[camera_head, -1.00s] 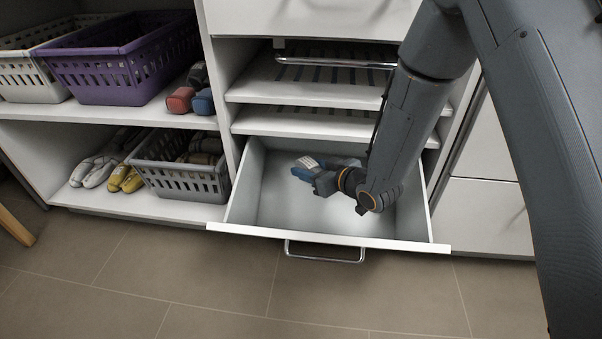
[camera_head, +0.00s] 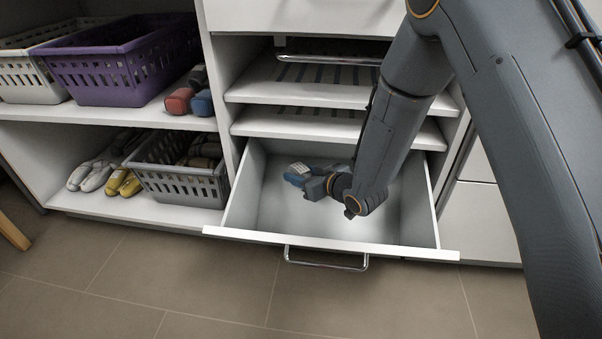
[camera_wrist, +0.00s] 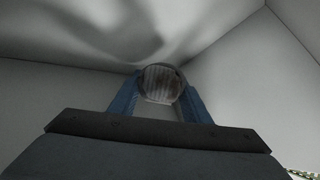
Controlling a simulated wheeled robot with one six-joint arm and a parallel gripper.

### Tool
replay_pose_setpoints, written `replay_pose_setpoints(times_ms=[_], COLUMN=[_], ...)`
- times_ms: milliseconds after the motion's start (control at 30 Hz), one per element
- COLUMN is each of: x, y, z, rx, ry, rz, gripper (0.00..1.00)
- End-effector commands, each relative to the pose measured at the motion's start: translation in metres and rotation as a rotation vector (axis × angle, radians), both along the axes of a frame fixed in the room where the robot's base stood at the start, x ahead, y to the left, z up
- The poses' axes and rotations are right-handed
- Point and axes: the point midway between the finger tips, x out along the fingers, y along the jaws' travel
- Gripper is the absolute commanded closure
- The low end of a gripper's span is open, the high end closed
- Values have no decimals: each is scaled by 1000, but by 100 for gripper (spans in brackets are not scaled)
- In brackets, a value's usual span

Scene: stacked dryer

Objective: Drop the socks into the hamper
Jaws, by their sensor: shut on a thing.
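My gripper (camera_head: 298,176) is inside the open white drawer (camera_head: 245,222), toward its back left. Its two blue fingers are closed around a small round, ribbed grey-brown bundle (camera_wrist: 161,80), which looks like the socks. In the head view the bundle shows as a pale patch (camera_head: 299,168) by the fingertips, partly hidden by them. The wrist view shows white walls around it; I cannot tell if it touches the drawer's bottom. No thing is clearly marked as the hamper; I cannot tell whether it is this drawer.
A purple basket (camera_head: 110,75) and a pale basket (camera_head: 28,82) stand on the upper left shelf, beside red (camera_head: 178,101) and blue (camera_head: 202,103) bundles. Below are a grey basket (camera_head: 182,186) and yellow and whitish items. Two shelves overhang the drawer's back. Floor in front is clear.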

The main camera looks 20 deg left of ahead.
Motion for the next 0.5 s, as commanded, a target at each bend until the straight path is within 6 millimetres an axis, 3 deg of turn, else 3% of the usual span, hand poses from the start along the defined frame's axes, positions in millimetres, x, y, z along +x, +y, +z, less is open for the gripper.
replay_pose_setpoints(times_ms=[267, 300, 400, 500], x=[0, 0, 0, 0], y=[0, 0, 0, 0], z=[-6, -6, -6, -6], rx=[0, 0, 0, 0], ry=[0, 0, 0, 0], rz=[0, 0, 0, 0], gripper=[82, 55, 38, 38])
